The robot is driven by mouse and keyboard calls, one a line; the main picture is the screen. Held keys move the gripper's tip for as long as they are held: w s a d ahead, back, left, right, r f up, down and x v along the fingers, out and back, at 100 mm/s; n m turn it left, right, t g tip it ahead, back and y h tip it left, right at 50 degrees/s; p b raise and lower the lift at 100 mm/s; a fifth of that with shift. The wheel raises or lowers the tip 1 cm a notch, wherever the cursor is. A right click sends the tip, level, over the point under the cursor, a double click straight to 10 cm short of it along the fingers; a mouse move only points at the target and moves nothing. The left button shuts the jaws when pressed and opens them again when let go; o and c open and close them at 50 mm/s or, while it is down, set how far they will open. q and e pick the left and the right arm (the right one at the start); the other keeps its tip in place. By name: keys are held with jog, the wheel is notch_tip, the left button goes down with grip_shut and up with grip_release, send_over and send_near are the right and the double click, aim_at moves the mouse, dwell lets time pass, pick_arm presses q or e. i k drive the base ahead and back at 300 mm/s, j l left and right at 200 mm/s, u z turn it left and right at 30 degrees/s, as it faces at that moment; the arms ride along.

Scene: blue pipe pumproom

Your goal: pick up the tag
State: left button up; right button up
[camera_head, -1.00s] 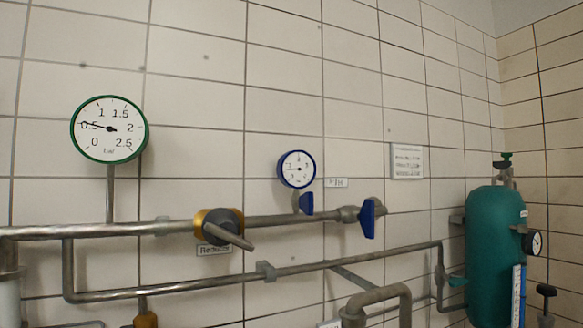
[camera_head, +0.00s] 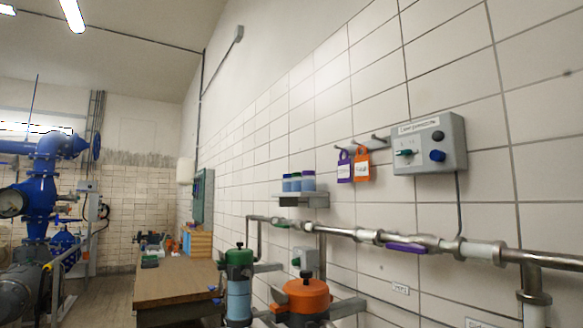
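Two tags hang side by side from a small hook rail (camera_head: 366,143) on the tiled wall. One is a purple tag (camera_head: 345,167) with a white label. The other is an orange tag (camera_head: 362,165) with a white label, just to its right. The writing on both is too small to read surely. Neither of my grippers shows in the head view.
A grey control box (camera_head: 429,144) is on the wall right of the tags. A metal pipe (camera_head: 340,233) with a purple valve handle (camera_head: 405,248) runs below. A small shelf (camera_head: 302,198) holds jars. A wooden workbench (camera_head: 180,283) stands further back.

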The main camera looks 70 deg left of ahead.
aim_at(362, 163)
jog(key=u, duration=1.6)
